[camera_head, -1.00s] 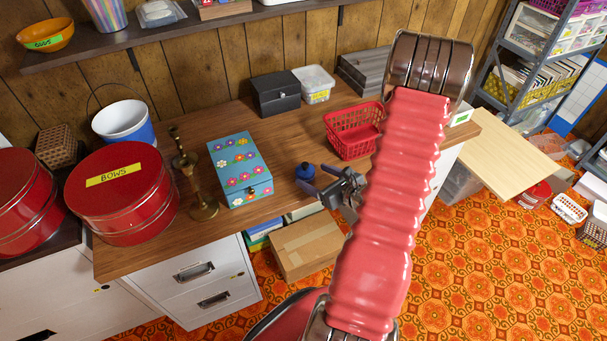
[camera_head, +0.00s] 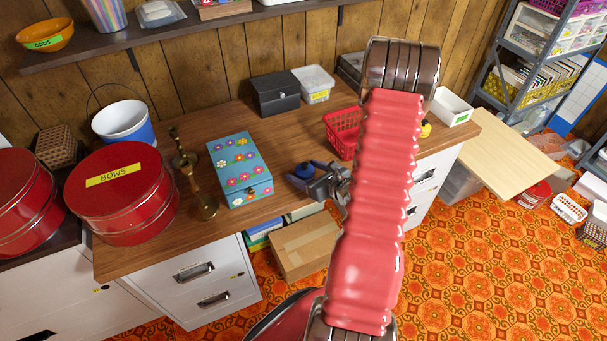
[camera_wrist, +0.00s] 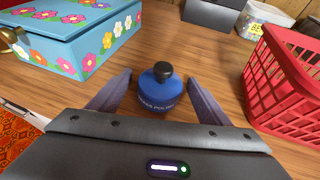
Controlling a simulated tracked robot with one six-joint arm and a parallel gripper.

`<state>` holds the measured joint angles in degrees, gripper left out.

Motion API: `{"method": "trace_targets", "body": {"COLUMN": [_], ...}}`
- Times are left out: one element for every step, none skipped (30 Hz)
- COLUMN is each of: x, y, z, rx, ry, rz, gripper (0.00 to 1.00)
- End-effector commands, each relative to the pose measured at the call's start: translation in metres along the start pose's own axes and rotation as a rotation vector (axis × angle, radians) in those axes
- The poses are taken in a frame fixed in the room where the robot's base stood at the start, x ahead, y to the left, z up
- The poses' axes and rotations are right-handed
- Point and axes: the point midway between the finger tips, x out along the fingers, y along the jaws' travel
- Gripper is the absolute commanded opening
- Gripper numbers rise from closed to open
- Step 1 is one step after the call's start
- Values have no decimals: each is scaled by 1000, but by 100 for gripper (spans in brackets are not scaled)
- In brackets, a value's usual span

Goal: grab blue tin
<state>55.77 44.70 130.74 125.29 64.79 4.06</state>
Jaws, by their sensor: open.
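The blue tin (camera_wrist: 160,88) is a small round blue container with a black cap and lettering on its side. It stands upright on the wooden desk, and in the head view (camera_head: 304,171) it is partly covered by my gripper. My gripper (camera_head: 308,178) is open at the desk's front edge. In the wrist view my gripper (camera_wrist: 158,92) has one finger on each side of the tin, with a visible gap on both sides.
A flowered blue box (camera_head: 240,170) stands left of the tin, beside a brass candlestick (camera_head: 203,205). A red basket (camera_head: 341,132) stands to the right and behind. A black box (camera_head: 274,94) and a white tub (camera_head: 314,84) are at the back. Bare desk lies behind the tin.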

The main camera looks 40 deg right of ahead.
Motion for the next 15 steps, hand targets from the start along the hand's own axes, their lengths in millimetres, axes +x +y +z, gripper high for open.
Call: {"method": "trace_targets", "body": {"x": [0, 0, 0, 0, 0, 0, 0, 0, 0, 0, 0, 0, 0, 0, 0], "y": [0, 0, 0, 0, 0, 0, 0, 0, 0, 0, 0, 0, 0, 0, 0], "z": [0, 0, 0, 0, 0, 0, 0, 0, 0, 0, 0, 0, 0, 0, 0], "rx": [0, 0, 0, 0, 0, -1, -1, -1, -1, -1, -1, -1, -1, -1, -1], "ry": [0, 0, 0, 0, 0, 0, 0, 0, 0, 0, 0, 0, 0, 0, 0], "rz": [0, 0, 0, 1, 1, 1, 1, 1, 1, 1, 1, 1, 1, 1, 1], "gripper": [71, 71, 71, 71, 71, 71, 71, 71, 71, 71, 71, 71, 71, 70, 67]}}
